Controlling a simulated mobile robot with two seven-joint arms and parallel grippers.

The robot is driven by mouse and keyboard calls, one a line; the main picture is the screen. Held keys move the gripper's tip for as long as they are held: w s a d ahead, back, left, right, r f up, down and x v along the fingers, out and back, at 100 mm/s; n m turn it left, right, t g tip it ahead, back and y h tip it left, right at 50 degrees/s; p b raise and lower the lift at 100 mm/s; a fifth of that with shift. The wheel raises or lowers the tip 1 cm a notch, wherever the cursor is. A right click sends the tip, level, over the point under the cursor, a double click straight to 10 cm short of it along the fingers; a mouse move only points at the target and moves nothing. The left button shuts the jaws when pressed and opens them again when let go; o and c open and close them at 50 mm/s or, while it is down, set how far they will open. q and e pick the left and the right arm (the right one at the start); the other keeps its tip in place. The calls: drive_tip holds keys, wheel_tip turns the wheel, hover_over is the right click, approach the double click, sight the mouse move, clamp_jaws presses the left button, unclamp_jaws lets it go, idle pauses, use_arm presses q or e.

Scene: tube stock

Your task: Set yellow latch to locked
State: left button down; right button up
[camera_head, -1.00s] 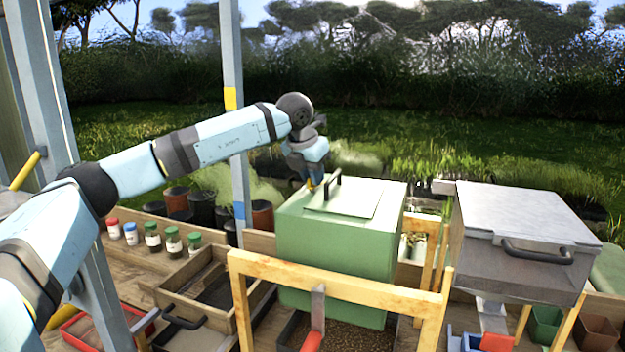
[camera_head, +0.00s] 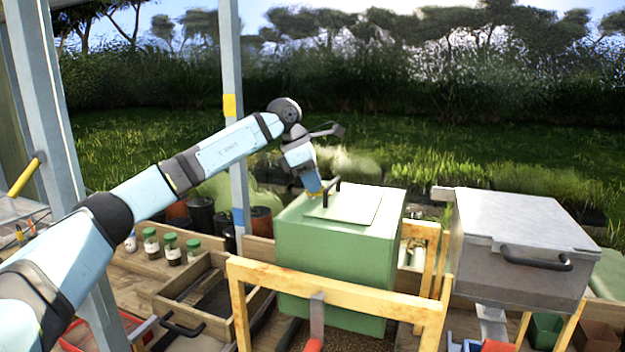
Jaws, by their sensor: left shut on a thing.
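My left arm reaches in from the left to the green box (camera_head: 335,250). My left gripper (camera_head: 313,192) points down at the far left edge of the box top, beside the black lid handle (camera_head: 336,187). My right gripper is out of view.
A wooden frame (camera_head: 335,279) stands before the green box. A grey metal box (camera_head: 520,240) with a black handle is at right. Bottles (camera_head: 172,248) and a wooden tray (camera_head: 165,303) lie at left. Posts (camera_head: 233,130) rise at the left.

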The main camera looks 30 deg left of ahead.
use_arm(q)
drive_tip(key=shift+s+m+g+h+p, duration=0.1)
drive_tip(key=shift+m+g+h+p, duration=0.45)
drive_tip(key=shift+m, duration=1.45)
drive_tip(key=shift+g+y, duration=0.25)
drive_tip(key=c, duration=1.2)
unclamp_jaws()
drive_tip(key=b+v, duration=0.2)
drive_tip(key=v, duration=1.1)
drive_tip(key=shift+r+b, duration=0.3)
drive_tip(key=shift+r, duration=0.05)
drive_tip(key=shift+a+f, duration=0.1)
